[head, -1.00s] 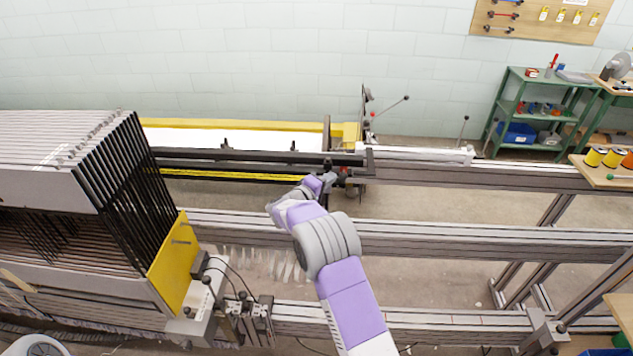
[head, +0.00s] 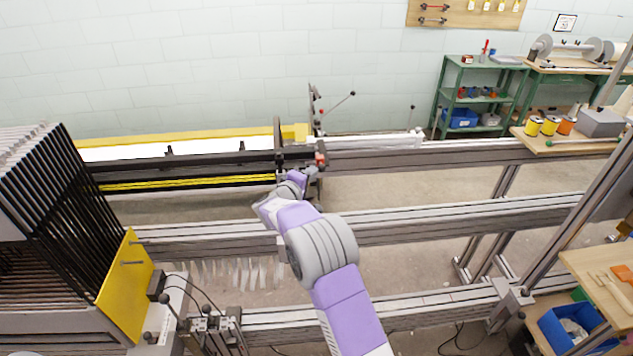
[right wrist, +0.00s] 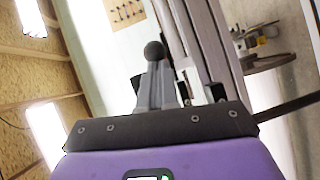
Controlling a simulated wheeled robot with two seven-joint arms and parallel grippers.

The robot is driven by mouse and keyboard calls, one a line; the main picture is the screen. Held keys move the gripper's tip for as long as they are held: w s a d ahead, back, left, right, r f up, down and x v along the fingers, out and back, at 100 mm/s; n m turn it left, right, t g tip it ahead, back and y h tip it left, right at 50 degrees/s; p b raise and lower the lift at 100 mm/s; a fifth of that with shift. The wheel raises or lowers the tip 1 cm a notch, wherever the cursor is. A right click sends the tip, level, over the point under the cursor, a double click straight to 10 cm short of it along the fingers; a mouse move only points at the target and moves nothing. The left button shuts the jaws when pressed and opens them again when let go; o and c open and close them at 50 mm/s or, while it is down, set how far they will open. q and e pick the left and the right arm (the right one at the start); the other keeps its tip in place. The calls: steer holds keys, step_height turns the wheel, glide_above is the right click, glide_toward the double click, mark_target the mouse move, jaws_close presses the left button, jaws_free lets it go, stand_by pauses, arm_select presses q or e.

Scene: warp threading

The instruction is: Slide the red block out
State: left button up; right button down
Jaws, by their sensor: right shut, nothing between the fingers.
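The small red block (head: 320,159) shows in the head view at the right end of the long black bar (head: 220,163), by the metal rail. My right gripper (head: 312,172) is shut and empty, just below and in front of the block. I cannot tell whether its tip touches the block. My left gripper is not in view.
Black upright levers (head: 313,105) rise behind the block. A yellow-edged white surface (head: 180,145) lies behind the bar. Grey rails (head: 430,215) cross in front. Black frames with a yellow end plate (head: 125,285) stand at left. A green shelf (head: 475,85) stands back right.

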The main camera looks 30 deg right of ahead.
steer(key=shift+s+d+r, duration=0.1)
steer(key=shift+d+r, duration=0.05)
steer(key=shift+d, duration=0.05)
stand_by(0.3)
steer(key=w+a+v, duration=0.1)
steer(key=w+v, duration=0.1)
steer(key=v, duration=1.1)
steer(key=shift+w+a+r, duration=0.2)
steer(key=shift+a, duration=0.1)
steer(key=shift+f, duration=0.1)
